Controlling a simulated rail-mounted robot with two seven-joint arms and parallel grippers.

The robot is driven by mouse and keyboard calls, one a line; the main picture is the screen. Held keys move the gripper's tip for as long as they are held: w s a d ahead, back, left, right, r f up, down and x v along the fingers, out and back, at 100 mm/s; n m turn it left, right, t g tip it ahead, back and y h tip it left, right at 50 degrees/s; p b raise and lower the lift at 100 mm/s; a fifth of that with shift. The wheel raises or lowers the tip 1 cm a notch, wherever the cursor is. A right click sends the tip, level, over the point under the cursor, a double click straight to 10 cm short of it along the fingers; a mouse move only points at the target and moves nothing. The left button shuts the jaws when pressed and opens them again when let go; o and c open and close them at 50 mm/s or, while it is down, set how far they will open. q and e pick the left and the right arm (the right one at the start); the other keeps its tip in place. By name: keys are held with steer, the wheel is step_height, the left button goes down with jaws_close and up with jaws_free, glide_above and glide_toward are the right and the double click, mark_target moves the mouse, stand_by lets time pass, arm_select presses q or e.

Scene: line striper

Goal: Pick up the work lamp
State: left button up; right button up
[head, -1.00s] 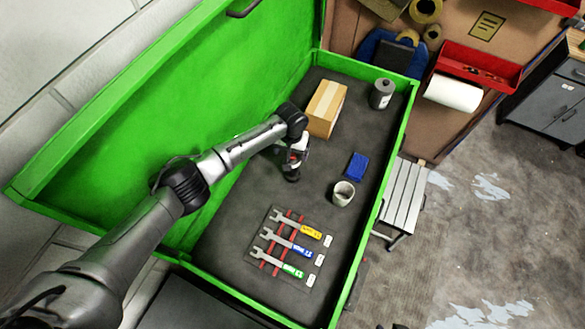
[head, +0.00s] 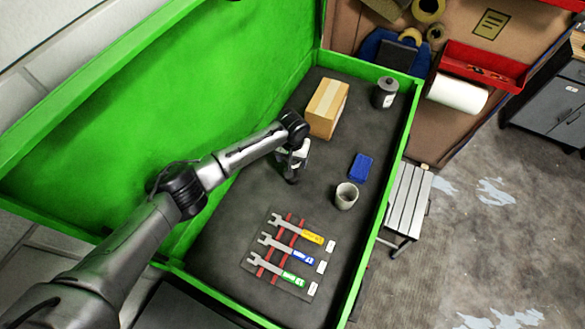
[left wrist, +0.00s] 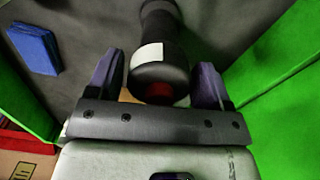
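The work lamp (left wrist: 163,62) is a dark, rounded body with a white label and a red end. In the left wrist view it lies between the two fingers of my left gripper (left wrist: 160,80). The fingers are apart, with a narrow gap at the left side of the lamp; I cannot tell if the right finger touches it. In the head view my left gripper (head: 291,160) is low over the case floor, and the lamp (head: 291,177) is mostly hidden under it. My right gripper is not in view.
The green case (head: 389,190) has a raised lid behind my arm. On its dark floor are a cardboard box (head: 322,112), a grey canister (head: 385,93), a blue block (head: 361,167), a cup (head: 346,196) and several wrenches (head: 290,253).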

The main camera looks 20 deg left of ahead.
arm_select(q)
steer(key=c, duration=1.2)
